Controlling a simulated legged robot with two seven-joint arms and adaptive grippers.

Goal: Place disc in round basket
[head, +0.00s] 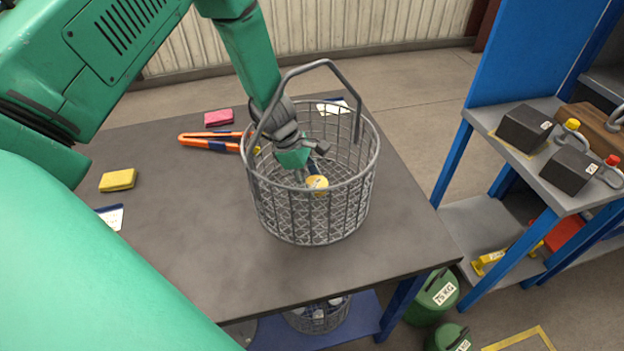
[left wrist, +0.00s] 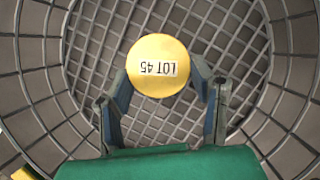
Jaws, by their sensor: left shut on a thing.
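The round wire basket (head: 358,195) stands upright on the grey table, with its handle raised. My left gripper (head: 314,172) reaches down through the basket's open top. It is shut on the yellow disc (head: 317,183), inside the basket's wire wall. In the left wrist view the yellow disc (left wrist: 158,66) bears a label reading "LOT 45" and sits between the fingertips of my left gripper (left wrist: 162,85). The mesh floor of the basket (left wrist: 100,40) shows behind the disc. I cannot tell whether the disc touches the floor. My right gripper is not in view.
On the table (head: 190,230) lie an orange-handled tool (head: 210,139), a pink block (head: 218,117) and a yellow sponge (head: 118,180). The table's front is clear. A blue shelf (head: 455,165) with dark boxes stands at the right. Green weights (head: 435,298) stand on the floor.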

